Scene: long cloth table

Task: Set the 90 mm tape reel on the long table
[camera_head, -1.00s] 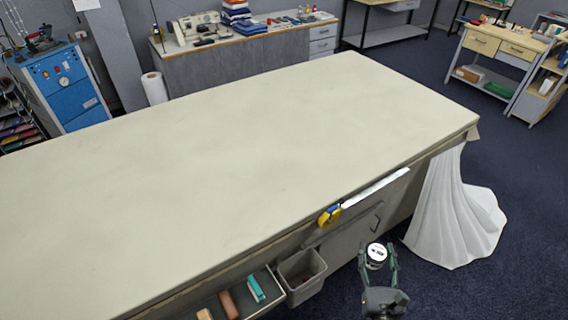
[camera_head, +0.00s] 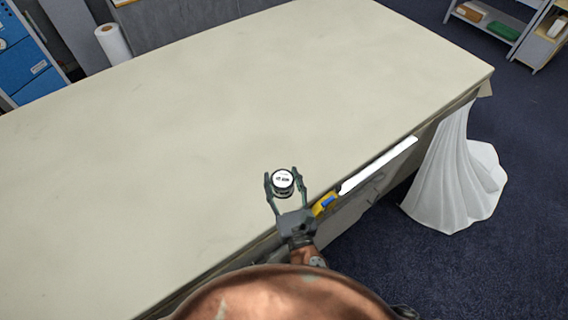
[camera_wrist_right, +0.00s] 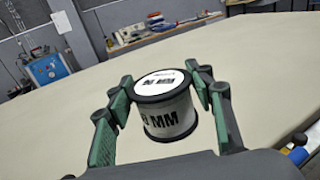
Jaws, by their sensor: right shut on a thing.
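The tape reel (camera_head: 282,182) is a short cylinder with black rims, a white top label and a grey-white side. In the right wrist view the reel (camera_wrist_right: 165,108) stands upright and shows "MM" on its side; the number is partly hidden. My right gripper (camera_head: 284,184) is shut on the reel, with one green-padded finger on each side. It holds the reel over the near edge area of the long table (camera_head: 230,110); I cannot tell whether the reel touches the cloth. My left gripper is not in view.
The tabletop around the reel is bare. A yellow and blue tool (camera_head: 324,204) hangs at the table's front edge, just right of my gripper. A white strip (camera_head: 378,166) lies along that edge, and white draped cloth (camera_head: 455,180) hangs at the right end.

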